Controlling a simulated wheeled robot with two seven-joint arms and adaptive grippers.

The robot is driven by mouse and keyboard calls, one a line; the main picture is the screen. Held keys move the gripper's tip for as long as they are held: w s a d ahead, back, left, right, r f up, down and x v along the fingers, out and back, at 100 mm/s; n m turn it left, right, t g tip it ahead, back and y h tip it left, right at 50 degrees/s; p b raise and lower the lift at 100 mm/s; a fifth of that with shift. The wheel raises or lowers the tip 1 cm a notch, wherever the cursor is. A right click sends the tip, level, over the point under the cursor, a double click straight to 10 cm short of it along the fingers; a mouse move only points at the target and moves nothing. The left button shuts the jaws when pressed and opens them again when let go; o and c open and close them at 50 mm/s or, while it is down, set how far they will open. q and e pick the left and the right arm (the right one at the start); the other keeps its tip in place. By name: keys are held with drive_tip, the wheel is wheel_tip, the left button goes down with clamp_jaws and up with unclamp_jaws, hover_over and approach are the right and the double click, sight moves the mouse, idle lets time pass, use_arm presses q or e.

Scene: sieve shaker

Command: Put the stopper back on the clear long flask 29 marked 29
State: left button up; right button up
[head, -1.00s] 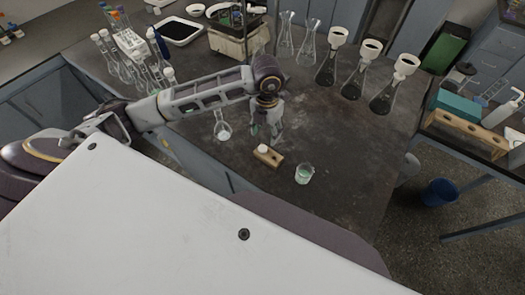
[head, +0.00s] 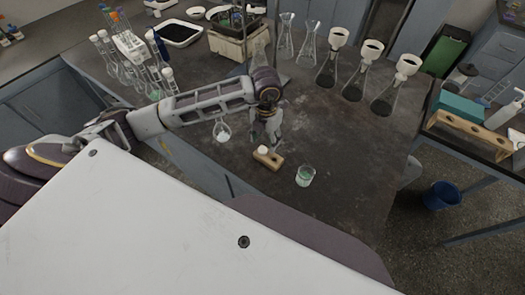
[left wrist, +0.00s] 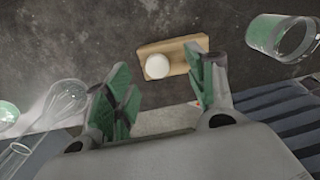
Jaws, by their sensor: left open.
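A white round stopper (head: 263,149) rests at the left part of a small wooden block (head: 274,162) on the dark bench. The stopper (left wrist: 157,66) and block (left wrist: 180,48) also show in the left wrist view. My left gripper (head: 267,138) is open and empty, just behind and above the stopper; its green-padded fingers (left wrist: 162,80) are spread, with the stopper ahead between them. A clear flask (head: 223,131) with pale contents stands left of the gripper. Clear glass (left wrist: 66,97) shows at the wrist view's lower left. No marking 29 is legible. My right gripper is not in view.
A beaker with green liquid (head: 305,176) stands right of the block, near the bench front. Dark flasks with white funnels (head: 352,86) stand at back right, clear flasks (head: 307,45) at the back. Several stoppered flasks (head: 122,68) crowd the left. The bench right of the beaker is clear.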

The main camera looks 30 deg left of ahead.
sight(263, 150)
use_arm(q)
drive_tip(key=f, duration=0.1)
drive_tip(key=f+b, duration=0.1)
drive_tip(key=shift+s+a+f, duration=0.3)
drive_tip(key=shift+s+a, duration=0.05)
drive_tip(key=shift+f, duration=0.35)
drive_tip(key=shift+f+b, duration=0.6)
drive_tip(key=shift+f, duration=0.25)
drive_tip(key=c, duration=0.8)
drive_tip(key=shift+c, duration=0.4)
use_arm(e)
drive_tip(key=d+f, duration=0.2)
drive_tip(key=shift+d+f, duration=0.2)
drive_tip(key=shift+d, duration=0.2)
